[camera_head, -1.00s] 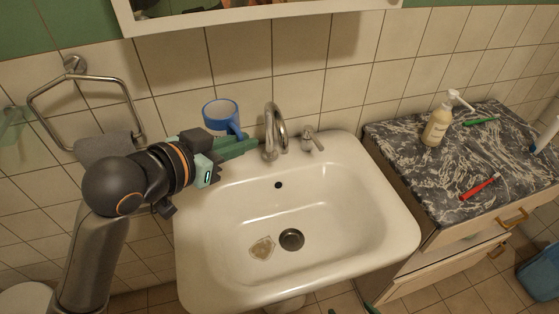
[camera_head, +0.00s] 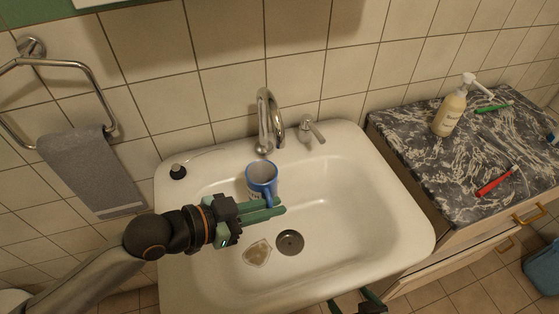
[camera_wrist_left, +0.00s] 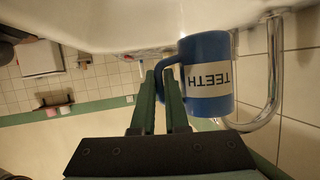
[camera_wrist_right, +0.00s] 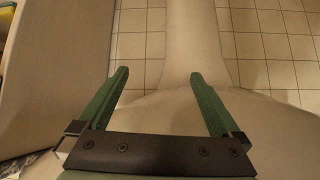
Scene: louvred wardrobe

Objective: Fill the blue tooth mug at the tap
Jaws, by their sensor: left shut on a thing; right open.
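The blue tooth mug (camera_head: 262,172) is upright over the back left of the basin, in front of the tap and a little left of its spout. Its white label reads TEETH, inverted in the left wrist view (camera_wrist_left: 209,77). My left gripper (camera_head: 278,208) is shut on the mug's handle, at its near side. The chrome tap (camera_head: 268,118) arches at the sink's back rim, with its lever (camera_head: 313,131) to the right. No water shows at the spout. My right gripper (camera_wrist_right: 160,78) is open and empty, low at the sink's front; only part shows in the head view.
The white sink (camera_head: 345,190) has a dark drain (camera_head: 290,242) and a brownish patch (camera_head: 257,252). A marble-topped cabinet (camera_head: 440,170) at right bears a soap bottle (camera_head: 449,114), a red toothbrush (camera_head: 495,182) and a green one (camera_head: 494,108). A grey towel (camera_head: 92,170) hangs at left.

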